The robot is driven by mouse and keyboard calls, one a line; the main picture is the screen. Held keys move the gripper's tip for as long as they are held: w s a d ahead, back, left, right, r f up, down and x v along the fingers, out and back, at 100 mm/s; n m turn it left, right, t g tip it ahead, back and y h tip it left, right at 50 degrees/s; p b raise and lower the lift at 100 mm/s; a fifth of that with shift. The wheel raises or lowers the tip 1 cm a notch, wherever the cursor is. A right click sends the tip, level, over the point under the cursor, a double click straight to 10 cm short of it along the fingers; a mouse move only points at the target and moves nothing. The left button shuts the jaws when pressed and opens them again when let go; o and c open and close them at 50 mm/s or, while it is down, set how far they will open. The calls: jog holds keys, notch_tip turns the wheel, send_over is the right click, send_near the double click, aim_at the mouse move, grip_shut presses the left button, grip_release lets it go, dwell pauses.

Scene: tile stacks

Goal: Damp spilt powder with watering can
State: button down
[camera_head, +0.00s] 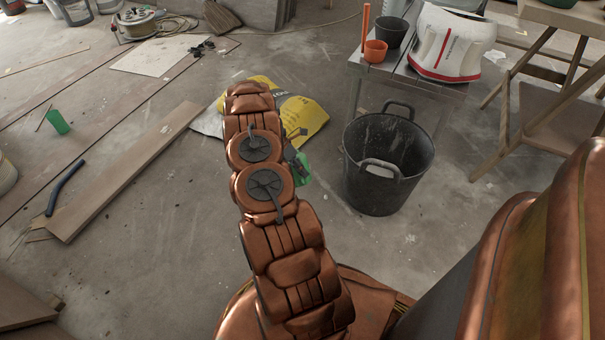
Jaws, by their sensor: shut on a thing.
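My gripper (292,153) shows only in part, as dark pieces at the right side of my copper-coloured arm. It is shut on a green object (303,168), which looks like the watering can. Most of the can is hidden behind the arm, so its spout and tilt cannot be told. A yellow and white bag (300,112) lies on the floor just beyond the gripper, partly covered by the arm. A pale patch shows at the bag's left edge; I cannot tell whether it is spilt powder or part of the bag.
A black bucket (388,165) stands close right of the gripper. Behind it a low table (440,86) holds pots and a white-red container (450,45). Floor between plank and arm is clear.

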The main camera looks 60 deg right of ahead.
jog(key=shift+w+d+r, duration=0.2)
jog(key=shift+d+r, duration=0.1)
jog(key=shift+r, duration=0.15)
jog(key=shift+w+d+r+g+y, duration=0.1)
jog(key=shift+w+r+g+y, duration=0.15)
jog(key=shift+r+g, duration=0.2)
jog(key=shift+w+d+r+g+y, duration=0.1)
jog(key=shift+w+r+g+y, duration=0.2)
jog(key=shift+r, duration=0.35)
jog(key=shift+n, duration=0.3)
jog(key=shift+w+a+p, duration=0.3)
jog(key=shift+a+p, duration=0.05)
jog(key=shift+a, duration=0.15)
jog(key=shift+r+p, duration=0.2)
jog(key=shift+p, duration=0.15)
